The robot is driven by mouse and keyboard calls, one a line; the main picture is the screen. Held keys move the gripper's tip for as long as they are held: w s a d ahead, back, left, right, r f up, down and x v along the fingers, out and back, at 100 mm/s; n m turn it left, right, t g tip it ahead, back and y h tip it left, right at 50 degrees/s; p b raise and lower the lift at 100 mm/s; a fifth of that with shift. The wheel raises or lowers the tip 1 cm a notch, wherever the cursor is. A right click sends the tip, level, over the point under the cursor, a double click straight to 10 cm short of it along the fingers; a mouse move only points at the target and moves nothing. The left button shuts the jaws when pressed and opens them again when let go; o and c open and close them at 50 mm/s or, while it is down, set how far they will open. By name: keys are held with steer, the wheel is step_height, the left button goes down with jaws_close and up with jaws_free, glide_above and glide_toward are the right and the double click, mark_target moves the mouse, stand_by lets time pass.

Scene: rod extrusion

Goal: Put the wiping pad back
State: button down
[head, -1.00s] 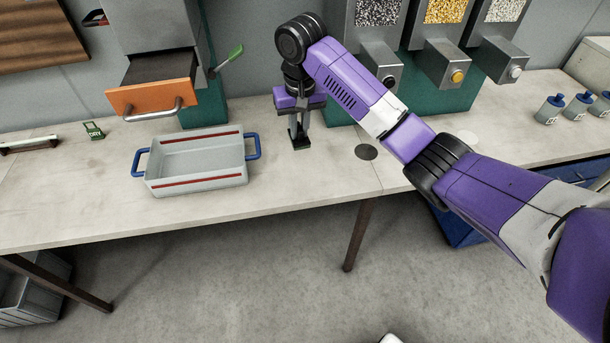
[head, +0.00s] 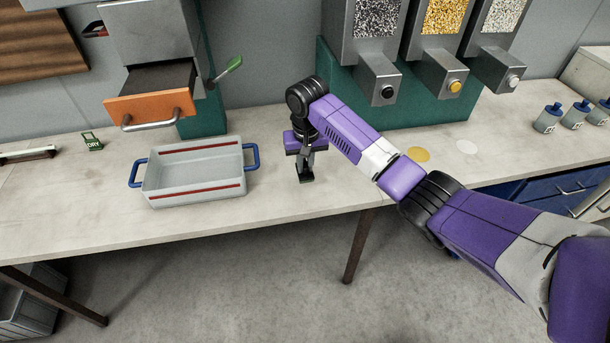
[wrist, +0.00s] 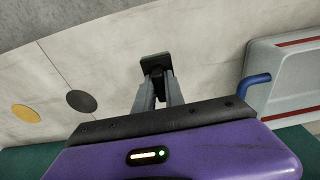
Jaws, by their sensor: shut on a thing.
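My gripper (head: 306,167) is right of the grey tray, over the pale worktop (head: 262,206). Its fingers are shut on a small dark pad with a black grip, which I take for the wiping pad (head: 306,178). The wrist view shows the pad (wrist: 154,60) flat beyond the fingertips (wrist: 159,80). I cannot tell whether the pad touches the worktop or hangs just above it.
The grey tray (head: 196,196) with blue handles stands left of my gripper. A small green DRY sign (head: 92,142) is farther left. An open orange-fronted drawer (head: 150,108) juts out above the tray. Grey dispensers (head: 440,75) stand behind my arm; the worktop's front edge is close.

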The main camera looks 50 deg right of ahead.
mark_target(305, 177)
steer(key=shift+f, duration=2.5)
steer(key=shift+f, duration=0.1)
steer(key=c, duration=1.4)
jaws_free()
